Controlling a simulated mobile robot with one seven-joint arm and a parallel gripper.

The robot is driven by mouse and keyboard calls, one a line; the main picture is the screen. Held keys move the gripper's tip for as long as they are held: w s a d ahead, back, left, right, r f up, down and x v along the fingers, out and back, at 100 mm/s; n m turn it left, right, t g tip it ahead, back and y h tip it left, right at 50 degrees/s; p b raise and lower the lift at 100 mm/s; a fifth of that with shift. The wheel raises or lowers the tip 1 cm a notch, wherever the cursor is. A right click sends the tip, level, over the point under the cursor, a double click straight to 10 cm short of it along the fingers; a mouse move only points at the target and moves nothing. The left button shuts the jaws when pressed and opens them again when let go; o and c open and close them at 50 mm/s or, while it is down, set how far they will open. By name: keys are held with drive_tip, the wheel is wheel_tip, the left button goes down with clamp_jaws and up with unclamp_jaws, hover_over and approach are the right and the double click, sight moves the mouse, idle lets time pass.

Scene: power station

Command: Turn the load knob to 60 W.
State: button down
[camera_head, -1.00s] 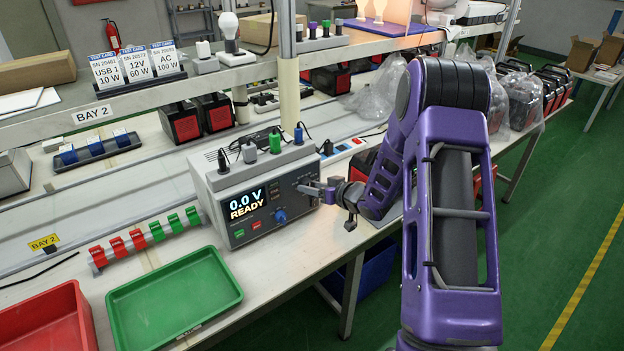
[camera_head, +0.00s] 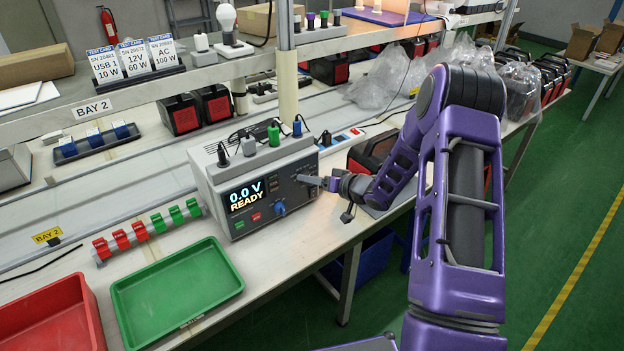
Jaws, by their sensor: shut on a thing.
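The grey tester (camera_head: 212,190) stands on the bench, its display (camera_head: 246,195) reading "0.0 V READY". A blue knob (camera_head: 280,209) on its front panel is in plain view and free of my gripper. My gripper (camera_head: 308,181) reaches in from the right and is shut at the upper right of the panel. What it holds is hidden by the fingers; by its place it looks to be the load knob. The knob's scale and setting are too small to read. Red and green buttons (camera_head: 256,216) sit below the display.
A green tray (camera_head: 180,295) and a red tray (camera_head: 45,315) are at the bench's front left. A rail with red and green clips (camera_head: 140,231) lies left of the tester. Black-red packs (camera_head: 375,155) stand behind my arm. Test cards (camera_head: 135,60) stand on the shelf.

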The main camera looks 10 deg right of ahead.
drive_tip(key=shift+c, duration=1.6)
unclamp_jaws()
drive_tip(key=v, duration=1.7)
drive_tip(key=shift+s+r, duration=0.15)
drive_tip(key=shift+r, duration=0.05)
drive_tip(key=shift+d, duration=0.1)
